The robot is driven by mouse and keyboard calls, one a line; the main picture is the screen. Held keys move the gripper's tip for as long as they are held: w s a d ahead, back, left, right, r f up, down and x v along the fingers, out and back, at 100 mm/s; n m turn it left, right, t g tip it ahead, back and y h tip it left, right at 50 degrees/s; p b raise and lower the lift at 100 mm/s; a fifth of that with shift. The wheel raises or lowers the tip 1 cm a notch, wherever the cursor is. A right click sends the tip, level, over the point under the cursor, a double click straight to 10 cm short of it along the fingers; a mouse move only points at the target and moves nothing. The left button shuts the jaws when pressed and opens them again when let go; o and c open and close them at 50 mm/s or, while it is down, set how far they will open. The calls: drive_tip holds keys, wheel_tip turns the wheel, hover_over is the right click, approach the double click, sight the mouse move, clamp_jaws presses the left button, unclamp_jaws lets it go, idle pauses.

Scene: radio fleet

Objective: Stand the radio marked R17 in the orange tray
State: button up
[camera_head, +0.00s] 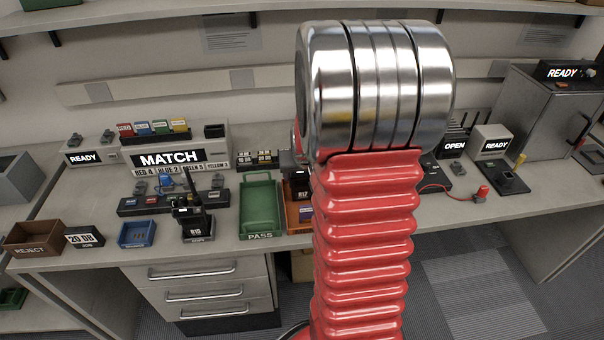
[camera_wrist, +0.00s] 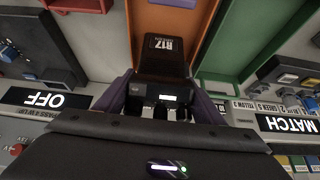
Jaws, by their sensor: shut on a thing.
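The radio marked R17 (camera_head: 301,184) is black and looks upright over or in the orange tray (camera_head: 294,222), partly hidden by my red arm. In the wrist view the radio (camera_wrist: 165,45) shows its R17 label, with the orange tray (camera_wrist: 140,18) around and beyond it. My gripper (camera_wrist: 163,88) is shut on the radio, its purple fingers at either side of the upper part. I cannot tell whether the radio's base touches the tray floor. In the head view my gripper (camera_head: 291,160) is mostly hidden behind my arm.
The green PASS tray (camera_head: 262,232) stands just left of the orange tray. Another radio, R15 (camera_head: 194,222), stands farther left with its antenna up. A MATCH display (camera_head: 171,158) is behind it. A blue tray (camera_head: 137,243) and a brown REJECT bin (camera_head: 32,249) lie at the front left.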

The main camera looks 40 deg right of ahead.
drive_tip(key=o, duration=1.4)
drive_tip(key=shift+v, duration=6.05)
